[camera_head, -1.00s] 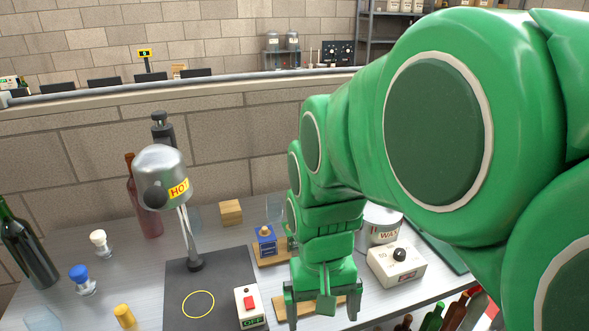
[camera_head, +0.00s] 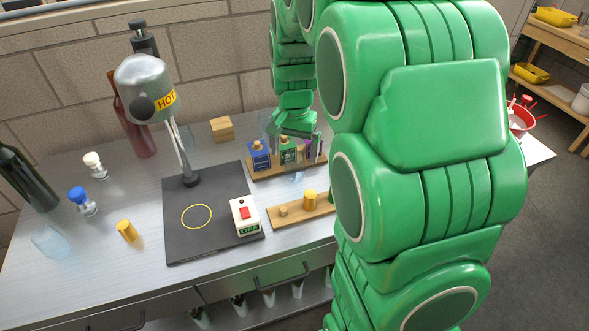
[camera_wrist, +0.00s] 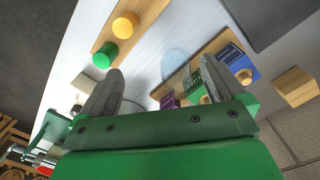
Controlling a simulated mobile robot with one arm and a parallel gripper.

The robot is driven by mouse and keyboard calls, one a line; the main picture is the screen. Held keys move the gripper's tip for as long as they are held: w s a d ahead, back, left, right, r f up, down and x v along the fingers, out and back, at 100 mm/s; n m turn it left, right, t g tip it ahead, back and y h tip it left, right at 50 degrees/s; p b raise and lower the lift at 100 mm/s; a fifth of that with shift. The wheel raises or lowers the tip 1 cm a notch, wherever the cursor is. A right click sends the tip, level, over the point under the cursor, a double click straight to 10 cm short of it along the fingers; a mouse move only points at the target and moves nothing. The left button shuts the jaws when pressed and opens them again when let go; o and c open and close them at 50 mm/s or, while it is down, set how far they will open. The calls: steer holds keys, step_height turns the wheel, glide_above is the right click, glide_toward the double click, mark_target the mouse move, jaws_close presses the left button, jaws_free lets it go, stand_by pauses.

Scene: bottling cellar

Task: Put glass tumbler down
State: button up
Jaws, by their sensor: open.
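My gripper (camera_head: 297,136) is open, its fingers pointing down at the rear wooden rack of small labelled bottles. In the wrist view the two fingers (camera_wrist: 160,82) stand apart with nothing gripped between them. A faint clear glass tumbler (camera_head: 295,178) stands on the worktop just in front of that rack. In the wrist view it shows as a pale round outline (camera_wrist: 174,62) beyond the fingertips, apart from them. Another pale clear glass (camera_head: 50,242) stands at the worktop's left front. My arm hides the right part of the worktop in the head view.
The rack (camera_head: 258,172) holds blue, green and purple-labelled bottles. A dark mat (camera_head: 190,240), a HOT lamp (camera_head: 144,88) and a switch box (camera_head: 244,217) stand left. A wooden block (camera_head: 221,130) stands behind.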

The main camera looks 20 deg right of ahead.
steer(key=m, duration=0.1)
glide_above(295, 155)
steer(key=s+a, duration=0.1)
steer(key=s, duration=0.2)
step_height(295, 155, down, 3)
steer(key=shift+w+f, duration=0.15)
steer(key=shift+f, duration=1.95)
steer(key=shift+w+f, duration=0.15)
steer(key=shift+f, duration=1.9)
steer(key=shift+c, duration=0.2)
steer(key=c, duration=1.2)
steer(key=shift+r, duration=0.35)
steer(key=shift+c, duration=0.2)
step_height(295, 155, up, 3)
steer(key=shift+s+r, duration=0.1)
steer(key=shift+s, duration=0.05)
steer(key=s+a+r, duration=0.1)
steer(key=s+r, duration=0.8)
steer(key=s, duration=0.4)
steer(key=shift+s+a+r, duration=0.15)
steer(key=shift+s+a, duration=0.05)
steer(key=shift+a, duration=0.2)
